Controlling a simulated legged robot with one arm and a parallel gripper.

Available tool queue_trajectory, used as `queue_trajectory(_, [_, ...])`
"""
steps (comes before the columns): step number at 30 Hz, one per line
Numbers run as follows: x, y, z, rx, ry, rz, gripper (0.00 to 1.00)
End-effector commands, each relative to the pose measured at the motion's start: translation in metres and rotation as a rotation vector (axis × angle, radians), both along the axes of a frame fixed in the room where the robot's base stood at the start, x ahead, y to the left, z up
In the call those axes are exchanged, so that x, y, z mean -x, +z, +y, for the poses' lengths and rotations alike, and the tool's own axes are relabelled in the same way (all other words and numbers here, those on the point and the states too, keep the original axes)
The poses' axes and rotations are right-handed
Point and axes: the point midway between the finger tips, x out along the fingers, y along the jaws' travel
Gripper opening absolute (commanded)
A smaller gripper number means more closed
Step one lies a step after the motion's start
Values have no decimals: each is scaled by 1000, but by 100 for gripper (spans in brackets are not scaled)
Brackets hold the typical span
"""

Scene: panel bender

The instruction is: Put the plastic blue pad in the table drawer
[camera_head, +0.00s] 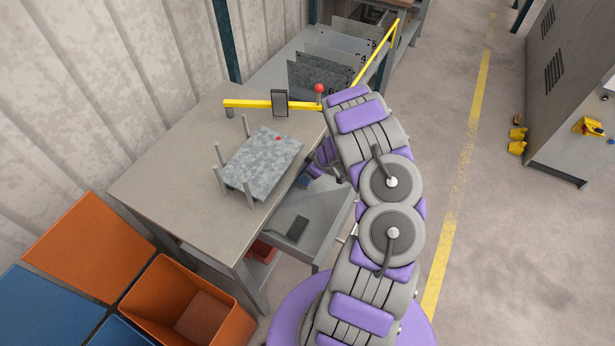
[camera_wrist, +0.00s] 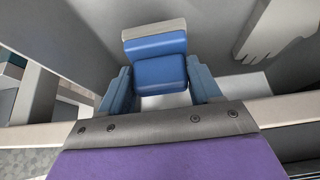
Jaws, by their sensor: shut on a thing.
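The plastic blue pad (camera_wrist: 160,72) shows in the wrist view as a rounded blue block with a pale grey far edge. My gripper (camera_wrist: 161,88) is shut on it, with one blue finger at each side. In the head view my gripper (camera_head: 308,179) is at the right edge of the table, over the back part of the open drawer; my arm hides much of it. The table drawer (camera_head: 277,228) is pulled out, grey inside. A dark flat object (camera_head: 298,229) lies in it. In the wrist view the pad appears over the drawer's inside; its height above the floor is unclear.
A mottled metal plate with upright posts (camera_head: 262,165) lies on the grey table (camera_head: 165,170). A yellow bar (camera_head: 248,104) crosses the table's far end. A pale hand-shaped thing (camera_wrist: 275,28) shows in the wrist view.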

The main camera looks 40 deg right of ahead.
Motion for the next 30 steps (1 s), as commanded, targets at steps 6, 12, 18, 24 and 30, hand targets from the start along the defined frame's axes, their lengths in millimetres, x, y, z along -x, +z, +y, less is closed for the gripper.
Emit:
queue_trajectory(6, [1, -27, 3, 0, 0, 1, 30])
queue_trajectory(12, [1, -25, 6, 8, 1, 2, 30])
queue_trajectory(18, [1, -31, 5, 1, 1, 2, 30])
queue_trajectory(24, [2, -34, 2, -3, -1, 1, 73])
queue_trajectory(30, [2, -34, 3, 0, 0, 2, 89])
